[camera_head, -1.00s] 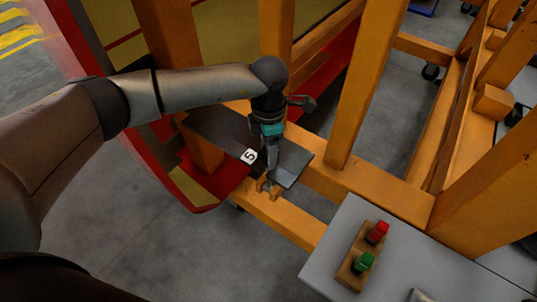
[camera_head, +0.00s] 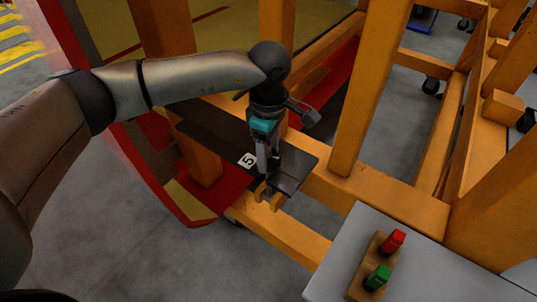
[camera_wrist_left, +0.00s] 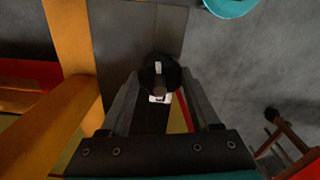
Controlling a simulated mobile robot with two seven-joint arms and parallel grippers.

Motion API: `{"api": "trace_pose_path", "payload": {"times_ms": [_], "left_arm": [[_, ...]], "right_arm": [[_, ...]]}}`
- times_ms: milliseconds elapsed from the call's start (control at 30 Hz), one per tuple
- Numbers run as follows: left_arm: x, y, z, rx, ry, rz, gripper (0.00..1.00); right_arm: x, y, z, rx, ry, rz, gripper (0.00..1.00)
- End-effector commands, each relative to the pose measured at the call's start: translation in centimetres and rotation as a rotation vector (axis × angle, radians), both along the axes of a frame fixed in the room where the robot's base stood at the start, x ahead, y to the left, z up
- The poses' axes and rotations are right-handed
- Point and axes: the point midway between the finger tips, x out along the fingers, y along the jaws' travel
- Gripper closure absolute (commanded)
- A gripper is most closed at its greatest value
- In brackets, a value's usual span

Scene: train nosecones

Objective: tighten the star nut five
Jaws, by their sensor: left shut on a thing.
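The number 5 label (camera_head: 247,160) is on a dark plate (camera_head: 297,163) fixed to the orange frame. My left gripper (camera_head: 267,174) points down at the plate just right of the label. In the left wrist view, a dark round knob, the star nut (camera_wrist_left: 160,72), sits between the fingertips of my left gripper (camera_wrist_left: 160,85). The fingers are shut on it. In the head view the nut is hidden by the fingers. My right gripper is not in view.
Orange frame posts (camera_head: 360,95) stand close to the right of the gripper. A grey table (camera_head: 345,245) with a red button (camera_head: 393,241) and a green button (camera_head: 377,278) is at the lower right. Grey floor (camera_head: 110,240) is open at the lower left.

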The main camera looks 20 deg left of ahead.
Motion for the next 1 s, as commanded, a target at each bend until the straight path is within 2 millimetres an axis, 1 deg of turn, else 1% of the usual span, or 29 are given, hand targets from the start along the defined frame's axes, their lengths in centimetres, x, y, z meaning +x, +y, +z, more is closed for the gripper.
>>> {"api": "trace_pose_path", "payload": {"times_ms": [533, 567, 800, 1000], "left_arm": [[0.03, -0.11, 0.12, -0.004, -0.001, -0.024, 0.93], [0.03, -0.11, 0.12, -0.004, -0.001, -0.024, 0.34], [0.01, -0.06, 0.06, -0.002, -0.001, -0.023, 0.07], [0.0, -0.04, 0.02, -0.001, 0.0, -0.023, 0.06]], "right_arm": [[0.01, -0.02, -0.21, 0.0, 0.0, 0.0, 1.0], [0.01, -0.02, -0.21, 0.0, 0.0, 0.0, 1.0], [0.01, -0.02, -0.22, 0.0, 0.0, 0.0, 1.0], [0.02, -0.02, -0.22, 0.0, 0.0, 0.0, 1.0]]}}
